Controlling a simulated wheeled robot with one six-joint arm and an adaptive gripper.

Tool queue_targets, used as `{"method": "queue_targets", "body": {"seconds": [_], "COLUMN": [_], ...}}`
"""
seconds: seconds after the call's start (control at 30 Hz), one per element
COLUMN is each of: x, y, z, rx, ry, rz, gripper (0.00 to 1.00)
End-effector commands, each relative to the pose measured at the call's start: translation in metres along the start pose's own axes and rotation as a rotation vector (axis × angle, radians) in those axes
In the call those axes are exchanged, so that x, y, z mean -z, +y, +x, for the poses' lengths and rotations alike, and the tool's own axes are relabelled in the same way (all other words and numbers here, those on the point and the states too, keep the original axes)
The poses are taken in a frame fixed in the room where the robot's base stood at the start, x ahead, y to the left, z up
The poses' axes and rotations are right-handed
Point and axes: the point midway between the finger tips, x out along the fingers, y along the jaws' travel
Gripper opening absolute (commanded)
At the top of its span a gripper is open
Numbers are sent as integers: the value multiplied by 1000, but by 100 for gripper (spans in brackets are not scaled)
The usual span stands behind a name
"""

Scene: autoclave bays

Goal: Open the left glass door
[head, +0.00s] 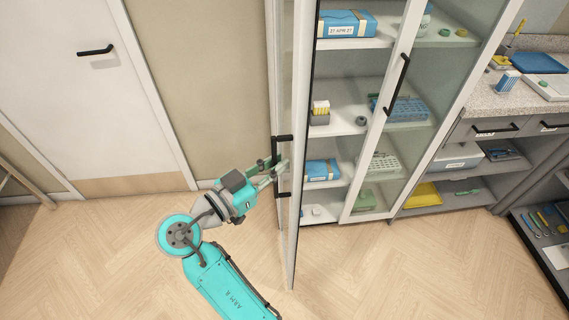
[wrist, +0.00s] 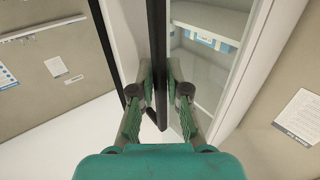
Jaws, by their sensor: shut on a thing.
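The left glass door (head: 300,100) of the tall white cabinet stands swung out from the front, seen nearly edge-on in the head view. Its black bar handle (head: 289,182) is on the side facing my arm. My gripper (head: 279,168) is shut on this handle, low on the door. In the wrist view the handle (wrist: 157,50) runs between the two fingers of my gripper (wrist: 160,88), and the glass lies just right of it. The fingertips' contact is partly hidden in the head view.
The right glass door (head: 398,130) appears closed, with its own black handle (head: 397,84). Cabinet shelves hold blue packs (head: 346,23) and racks. A counter (head: 515,100) with trays stands at right. A white room door (head: 85,100) is at left. The floor (head: 110,260) around my arm is clear.

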Motion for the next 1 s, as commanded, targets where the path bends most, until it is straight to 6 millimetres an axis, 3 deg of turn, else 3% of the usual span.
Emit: {"method": "queue_targets", "body": {"seconds": [0.6, 0.63, 0.7, 1.0], "x": [-1, -1, -1, 0], "y": [-6, -6, -6, -6], "z": [-4, -4, -4, -5], "rx": [1, 1, 0, 1], "ry": [-2, -2, -1, -1], "rz": [0, 0, 0, 0], "gripper": [0, 17, 32, 32]}}
